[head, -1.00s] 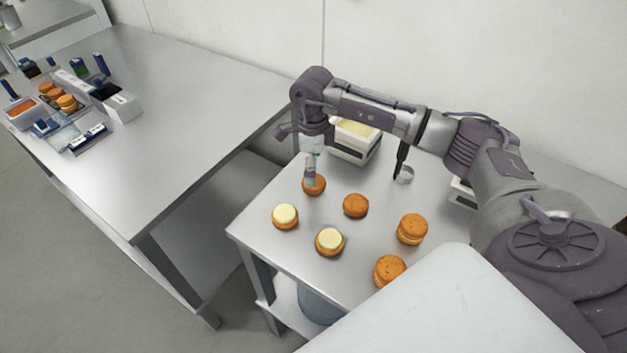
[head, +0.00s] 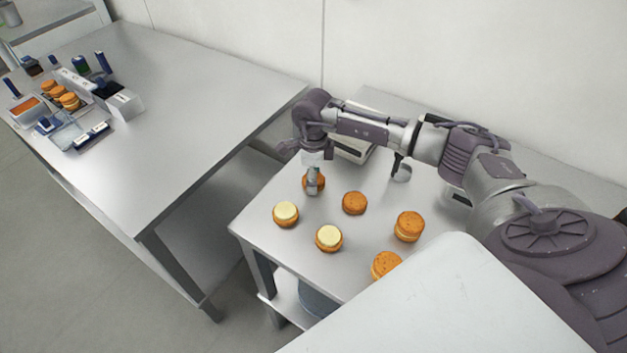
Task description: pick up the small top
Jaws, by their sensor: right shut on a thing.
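The small top (head: 320,183) is an orange-brown round at the back left of the near metal table. My right gripper (head: 313,188) reaches straight down over it and is shut on it. A finger covers the middle of the top, and whether it is clear of the table I cannot tell. Another plain brown round (head: 354,203) lies to its right. Two rounds with pale filling, one on the left (head: 285,213) and one in the middle (head: 329,238), lie in front. My left gripper is not in view.
Two stacked filled rounds, one at the right (head: 409,226) and one nearer (head: 386,265), stand on the near table (head: 262,236). A white container (head: 352,149) is behind my right wrist. The long table (head: 190,110) at left holds a tray area with filled rounds (head: 68,100) and boxes.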

